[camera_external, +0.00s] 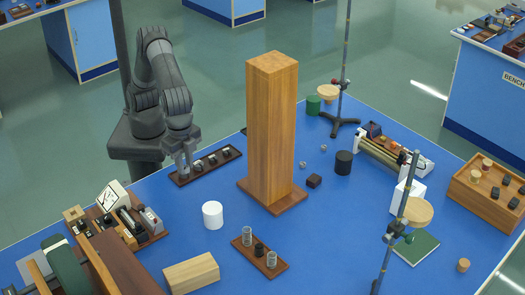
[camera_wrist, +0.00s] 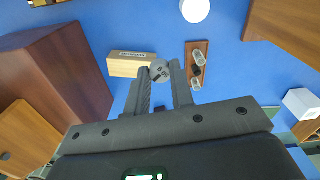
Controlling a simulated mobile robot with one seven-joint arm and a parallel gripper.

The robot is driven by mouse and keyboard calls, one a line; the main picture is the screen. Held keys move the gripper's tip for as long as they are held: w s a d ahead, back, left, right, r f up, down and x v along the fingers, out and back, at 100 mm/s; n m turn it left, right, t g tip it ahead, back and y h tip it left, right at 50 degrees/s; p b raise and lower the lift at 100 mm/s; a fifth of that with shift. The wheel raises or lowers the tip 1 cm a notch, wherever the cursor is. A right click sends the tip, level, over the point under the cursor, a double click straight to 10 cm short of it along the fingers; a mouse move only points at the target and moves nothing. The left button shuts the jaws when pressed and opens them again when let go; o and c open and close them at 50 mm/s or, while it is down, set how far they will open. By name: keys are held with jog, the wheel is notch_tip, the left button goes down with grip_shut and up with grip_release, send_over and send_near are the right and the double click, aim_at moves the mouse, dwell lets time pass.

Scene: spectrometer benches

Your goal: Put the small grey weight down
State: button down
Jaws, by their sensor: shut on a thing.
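The small grey weight (camera_wrist: 160,71) is a round metal piece seen between my fingertips in the wrist view. My gripper (camera_wrist: 162,74) is shut on it. In the external view my gripper (camera_external: 186,172) points down at the left end of a long dark wooden tray (camera_external: 211,170) that holds several small dark weights. The fingers hide the held weight there, and I cannot tell whether it touches the tray or hangs above it.
A tall wooden tower (camera_external: 272,130) stands right of the tray. A white cylinder (camera_external: 212,215), a pale wooden block (camera_external: 191,273) and a small brown tray of glass jars (camera_external: 250,253) are nearer the front. Blue bench top is free between them.

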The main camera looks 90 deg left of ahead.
jog(key=s+d+f+m, duration=0.8)
jog(key=s+d+f, duration=0.3)
jog(key=s+d, duration=0.25)
jog(key=w+d+f, duration=0.2)
jog(key=w+f, duration=0.8)
jog(key=w, duration=0.1)
jog(key=shift+w+f+m, duration=0.25)
jog(key=shift+m, duration=0.05)
jog(key=shift+f, duration=0.15)
jog(key=shift+f, duration=0.45)
jog(key=c, duration=1.3)
grip_release()
jog(key=shift+o, duration=0.2)
notch_tip(320, 180, up, 13)
